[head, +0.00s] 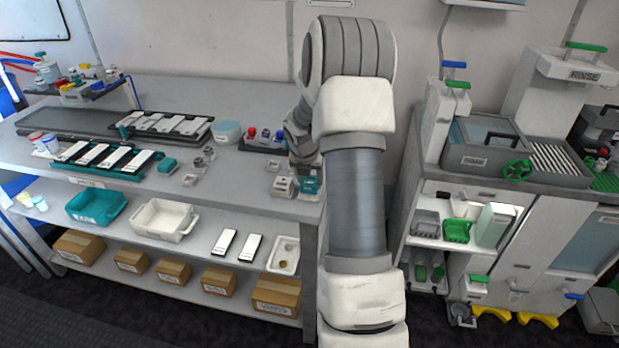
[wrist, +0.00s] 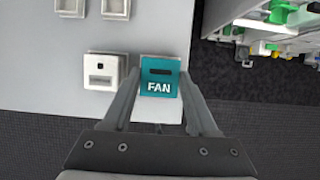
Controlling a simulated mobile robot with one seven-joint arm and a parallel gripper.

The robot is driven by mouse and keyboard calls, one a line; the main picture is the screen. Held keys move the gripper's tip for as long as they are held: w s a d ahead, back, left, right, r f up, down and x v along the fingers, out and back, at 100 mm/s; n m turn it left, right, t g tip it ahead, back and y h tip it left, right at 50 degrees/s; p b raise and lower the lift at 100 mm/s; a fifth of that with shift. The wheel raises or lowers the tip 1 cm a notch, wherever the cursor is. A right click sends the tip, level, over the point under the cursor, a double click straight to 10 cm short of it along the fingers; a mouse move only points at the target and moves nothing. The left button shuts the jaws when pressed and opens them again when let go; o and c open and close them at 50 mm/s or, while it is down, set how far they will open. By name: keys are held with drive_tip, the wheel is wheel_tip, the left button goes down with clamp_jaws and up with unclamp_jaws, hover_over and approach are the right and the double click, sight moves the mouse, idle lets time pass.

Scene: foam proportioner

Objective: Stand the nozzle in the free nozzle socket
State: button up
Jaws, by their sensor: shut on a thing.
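My gripper (wrist: 158,92) is shut on a teal block marked FAN (wrist: 160,76), which I take to be the nozzle. It has a dark slot in its top, and a white part shows below it between the fingers. In the head view the teal nozzle (head: 310,186) is at the bench's front right corner, under my gripper (head: 305,170). A white socket-like block with a slot (wrist: 103,71) stands close to its left, apart from it; it also shows in the head view (head: 284,187). I cannot tell whether the nozzle's base touches anything.
Two more pale square blocks (wrist: 70,7) (wrist: 115,8) show at the wrist view's top edge. The bench (head: 240,190) ends just right of the nozzle, with dark floor beyond. Red and blue bottles (head: 265,135) stand behind. A cabinet (head: 480,170) stands to the right.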

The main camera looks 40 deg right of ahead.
drive_tip(key=shift+f, duration=0.15)
drive_tip(key=shift+f, duration=0.75)
drive_tip(key=o, duration=1.4)
drive_tip(key=shift+o, duration=0.5)
wheel_tip(320, 180, up, 8)
drive_tip(key=p, duration=0.8)
drive_tip(key=shift+r, duration=0.1)
